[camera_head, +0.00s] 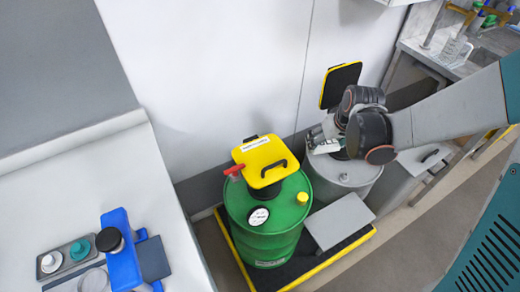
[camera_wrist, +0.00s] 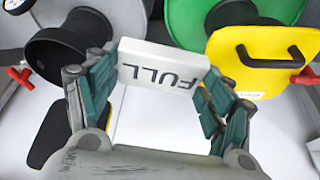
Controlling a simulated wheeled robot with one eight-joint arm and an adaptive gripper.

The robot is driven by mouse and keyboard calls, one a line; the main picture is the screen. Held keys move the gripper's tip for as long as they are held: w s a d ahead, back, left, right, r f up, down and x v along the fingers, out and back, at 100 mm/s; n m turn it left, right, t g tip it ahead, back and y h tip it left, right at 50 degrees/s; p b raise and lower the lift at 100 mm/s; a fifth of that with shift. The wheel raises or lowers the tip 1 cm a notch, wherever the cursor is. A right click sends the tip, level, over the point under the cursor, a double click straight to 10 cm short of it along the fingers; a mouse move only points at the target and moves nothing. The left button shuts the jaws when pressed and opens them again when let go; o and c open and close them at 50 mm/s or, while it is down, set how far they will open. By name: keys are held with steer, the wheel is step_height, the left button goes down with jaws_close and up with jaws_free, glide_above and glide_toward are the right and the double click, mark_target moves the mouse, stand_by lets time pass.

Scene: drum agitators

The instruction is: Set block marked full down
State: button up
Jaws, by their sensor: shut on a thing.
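The white block marked FULL (camera_wrist: 163,65) is held between the fingers of my gripper (camera_wrist: 160,82), its lettering upside down in the wrist view. The block appears off the drum top, but I cannot tell the gap. The green drum (camera_head: 265,220), with a yellow-topped agitator (camera_head: 265,158), stands to the left; its yellow cover (camera_wrist: 265,60) also shows in the wrist view.
A black yellow-edged panel (camera_head: 340,86) rises behind my gripper. The white counter (camera_head: 85,190) at left holds a blue stand (camera_head: 120,245) and a small tray (camera_head: 70,258).

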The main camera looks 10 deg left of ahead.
steer(key=w+a+r+n+y+p, duration=0.15)
steer(key=a+r+n, duration=0.25)
steer(key=a+r, duration=0.5)
step_height(320, 180, up, 4)
steer(key=f+n+g+p, duration=0.1)
steer(key=n+g, duration=0.1)
steer(key=n, duration=0.2)
glide_above(259, 152)
steer(key=d, duration=0.1)
steer(key=shift+y, duration=0.35)
steer(key=f+b, duration=0.2)
steer(key=f, duration=0.4)
steer(key=f+b, duration=0.2)
steer(key=f, duration=0.4)
steer(key=f+b, duration=0.2)
steer(key=f, duration=0.5)
steer(key=shift+s+d, duration=0.2)
steer(key=shift+s, duration=0.15)
steer(key=shift+f, duration=0.15)
steer(key=o, duration=1.1)
steer(key=shift+c, duration=0.2)
